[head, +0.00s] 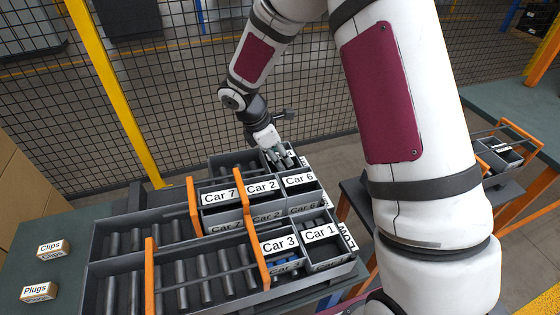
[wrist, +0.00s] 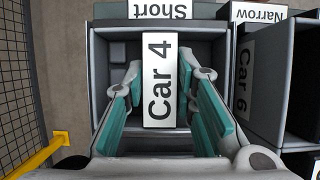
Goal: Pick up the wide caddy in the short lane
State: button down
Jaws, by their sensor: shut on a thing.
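The caddy labelled Car 4 (wrist: 160,80) is a wide grey open box in the middle of the wrist view, at the end marked Short (wrist: 160,10). My gripper (wrist: 163,100) is over it, with teal finger pads on either side of the white label, shut on the caddy. In the head view my gripper (head: 278,155) reaches down into the back lane at its right end. There the fingers and my arm hide most of the caddy. I cannot tell whether it is clear of the lane floor.
Beside it, the lane marked Narrow (wrist: 258,12) holds Car 6 (head: 299,181), Car 2 (head: 261,187) and Car 7 (head: 219,196). The front lane holds Car 3 (head: 279,243) and Car 1 (head: 319,233). Orange bars cross the lanes. A mesh fence (head: 180,90) stands behind.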

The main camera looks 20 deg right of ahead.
jog(key=shift+r, duration=0.1)
notch_tip(320, 180, up, 10)
jog(key=shift+f+p, duration=0.1)
jog(key=shift+p, duration=0.4)
jog(key=shift+r+p, duration=1.6)
jog(key=shift+r, duration=0.9)
